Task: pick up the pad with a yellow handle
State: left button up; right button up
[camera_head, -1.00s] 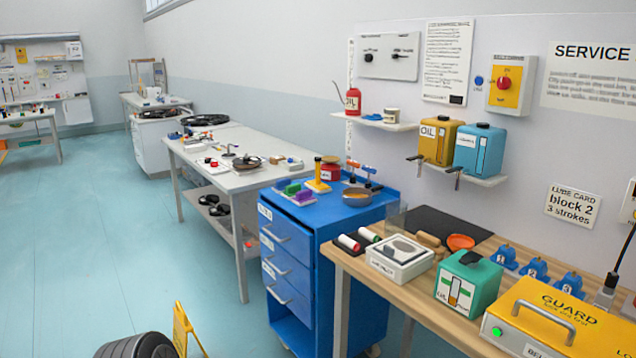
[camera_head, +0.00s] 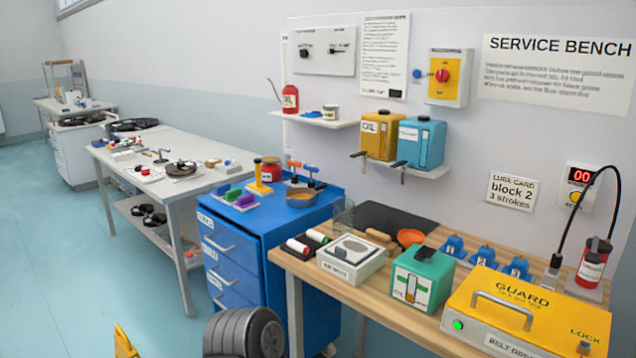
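On top of the blue drawer cabinet (camera_head: 230,262) stands an upright yellow handle with a dark top (camera_head: 258,174), rising from a small yellow base. It looks like the yellow-handled pad, but it is too small to be sure. Green (camera_head: 233,195) and purple (camera_head: 246,202) blocks lie just in front of it. Behind and to its right stand small tools with orange (camera_head: 294,164) and blue (camera_head: 311,169) handles. Neither of my grippers is in view.
A grey table (camera_head: 182,187) stands left. Floor is open at far left.

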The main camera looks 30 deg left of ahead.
aim_at(261, 189)
jog(key=i+j+z, duration=0.2)
jog(key=j+z, duration=0.3)
jog(key=j, duration=0.4)
jog(key=j+z, duration=0.5)
jog(key=j, duration=1.7)
jog(key=k+j+z, duration=0.1)
jog(key=j, duration=1.2)
